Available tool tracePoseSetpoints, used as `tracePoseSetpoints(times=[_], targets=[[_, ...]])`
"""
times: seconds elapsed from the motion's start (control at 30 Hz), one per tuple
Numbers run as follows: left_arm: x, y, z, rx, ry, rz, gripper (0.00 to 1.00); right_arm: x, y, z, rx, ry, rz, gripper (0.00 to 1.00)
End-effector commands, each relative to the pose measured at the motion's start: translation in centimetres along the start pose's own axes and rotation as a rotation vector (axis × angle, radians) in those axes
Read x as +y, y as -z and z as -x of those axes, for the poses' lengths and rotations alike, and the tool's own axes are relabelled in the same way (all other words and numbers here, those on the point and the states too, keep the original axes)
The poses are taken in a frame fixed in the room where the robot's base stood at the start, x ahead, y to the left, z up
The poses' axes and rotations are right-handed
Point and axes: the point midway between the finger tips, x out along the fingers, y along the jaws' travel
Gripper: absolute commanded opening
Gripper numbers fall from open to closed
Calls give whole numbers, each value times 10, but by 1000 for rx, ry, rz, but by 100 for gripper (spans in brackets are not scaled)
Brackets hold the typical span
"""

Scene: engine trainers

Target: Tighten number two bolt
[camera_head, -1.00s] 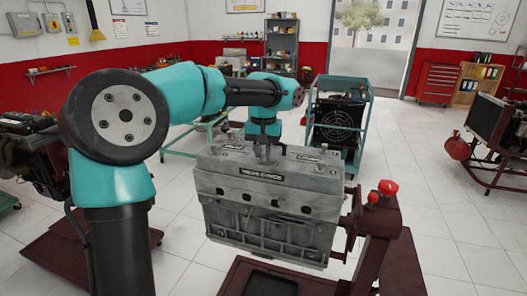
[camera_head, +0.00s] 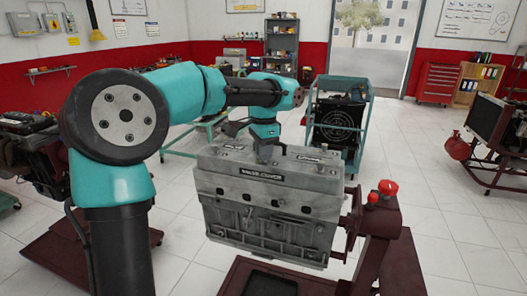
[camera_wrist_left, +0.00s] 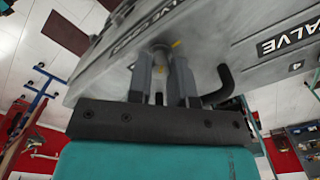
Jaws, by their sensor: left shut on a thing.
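The grey engine block (camera_head: 268,215) stands upright on its stand, with a valve cover (camera_head: 225,158) on top. My left arm reaches over it from the left, and my left gripper (camera_head: 264,153) points down at the top of the cover. In the left wrist view the two grey fingers (camera_wrist_left: 160,75) are shut on a bolt (camera_wrist_left: 159,48) that sits in the cover, its head mostly hidden between them. A "4" mark shows on the cover to the right in that view. The number of the held bolt cannot be read. My right gripper is not in view.
A dark red engine stand (camera_head: 380,245) with red knobs (camera_head: 387,187) holds the block from the right. A teal-framed cart (camera_head: 340,125) stands behind. A black bent hose or handle (camera_wrist_left: 222,84) rises close beside the fingers. Open tiled floor lies to the right.

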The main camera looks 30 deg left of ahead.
Motion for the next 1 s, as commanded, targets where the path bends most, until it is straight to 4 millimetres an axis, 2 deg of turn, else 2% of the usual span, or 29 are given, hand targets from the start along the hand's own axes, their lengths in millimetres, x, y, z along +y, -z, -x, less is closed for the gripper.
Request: tracePoseSetpoints(times=[0.6, 1.0], targets=[[0, 0, -1, -1, -2, -561, 0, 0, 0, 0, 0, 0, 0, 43], [0, 0, -1, 0, -2, -735, 0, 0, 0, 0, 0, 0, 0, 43]])
